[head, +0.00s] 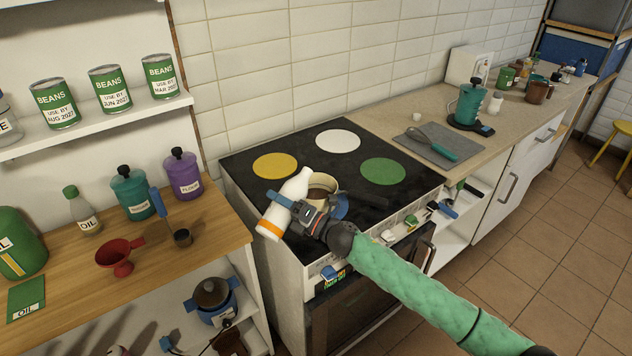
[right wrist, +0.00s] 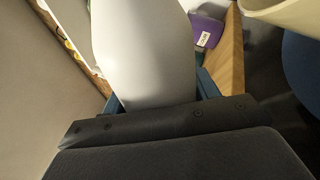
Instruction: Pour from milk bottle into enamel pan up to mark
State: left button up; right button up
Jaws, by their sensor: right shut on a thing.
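The white milk bottle (head: 288,198) with an orange band near its base is held over the front of the stove. It leans to the right, its neck near the left rim of the cream enamel pan (head: 334,184). My right gripper (head: 287,208) is shut on the bottle's lower part. The bottle's white side fills the middle of the right wrist view (right wrist: 145,50), and the pan's rim shows at its upper right (right wrist: 280,12). The pan's inside looks brownish; no mark and no stream can be made out. My left gripper is not in view.
The pan sits over a blue hob disc (head: 340,207) on the black stove top (head: 270,205). Yellow, white and green discs lie behind. A wooden counter (head: 70,300) at left holds a red funnel (head: 118,258), jars and an oil bottle. The right worktop holds a whisk (head: 432,143) and scale.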

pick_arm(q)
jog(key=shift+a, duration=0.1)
pick_arm(e)
jog(key=shift+r, duration=0.1)
jog(key=shift+m, duration=0.4)
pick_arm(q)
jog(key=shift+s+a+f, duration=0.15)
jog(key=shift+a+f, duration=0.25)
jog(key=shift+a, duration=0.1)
pick_arm(e)
jog(key=shift+a, duration=0.1)
jog(key=shift+s, duration=0.1)
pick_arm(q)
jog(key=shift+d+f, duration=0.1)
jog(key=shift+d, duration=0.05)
pick_arm(e)
jog(key=shift+m+t, duration=0.3)
